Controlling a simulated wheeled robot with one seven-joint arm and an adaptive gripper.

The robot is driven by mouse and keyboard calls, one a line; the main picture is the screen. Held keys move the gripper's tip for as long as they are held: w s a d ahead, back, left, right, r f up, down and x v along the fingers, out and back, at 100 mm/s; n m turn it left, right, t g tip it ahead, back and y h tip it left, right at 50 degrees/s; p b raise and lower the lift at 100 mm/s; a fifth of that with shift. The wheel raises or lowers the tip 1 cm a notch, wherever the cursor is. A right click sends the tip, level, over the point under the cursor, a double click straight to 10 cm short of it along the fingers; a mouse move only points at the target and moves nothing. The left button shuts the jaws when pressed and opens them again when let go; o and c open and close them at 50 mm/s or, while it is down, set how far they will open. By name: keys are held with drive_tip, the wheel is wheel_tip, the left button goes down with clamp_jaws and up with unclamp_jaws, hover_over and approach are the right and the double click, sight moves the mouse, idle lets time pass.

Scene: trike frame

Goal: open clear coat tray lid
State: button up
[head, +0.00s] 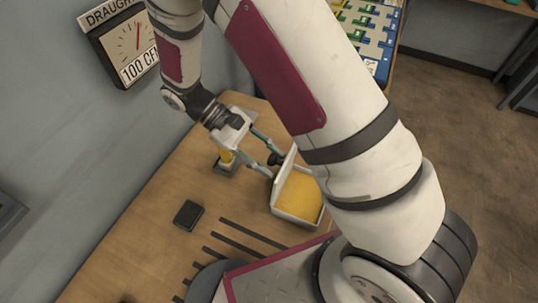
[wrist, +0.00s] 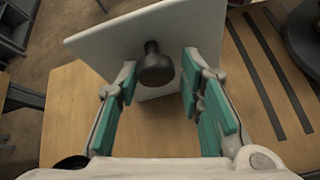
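The clear coat tray (head: 291,213) is a white box with a yellow inside, on the wooden table. Its white lid (head: 284,170) stands raised along the tray's left side, so the yellow inside shows. In the wrist view the lid (wrist: 100,48) is a tilted white panel with a dark round knob (wrist: 156,70). My gripper (head: 270,162) is at the lid's outer face. In the wrist view my gripper's (wrist: 158,80) teal-padded fingers are spread on either side of the knob, with gaps between them and it. My arm hides the tray's right edge.
A yellow object (head: 226,157) on a small dark base stands under my wrist. A dark square block (head: 188,215) and several dark strips (head: 250,234) lie on the table. A draught gauge (head: 130,45) hangs on the wall. A board with coloured parts (head: 367,30) is at the back.

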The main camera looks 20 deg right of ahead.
drive_tip(key=shift+o, duration=0.6)
drive_tip(key=shift+s+a, duration=0.1)
drive_tip(key=shift+r, duration=0.1)
drive_tip(key=shift+r, duration=0.2)
wheel_tip(320, 180, up, 10)
drive_tip(key=shift+f, duration=0.25)
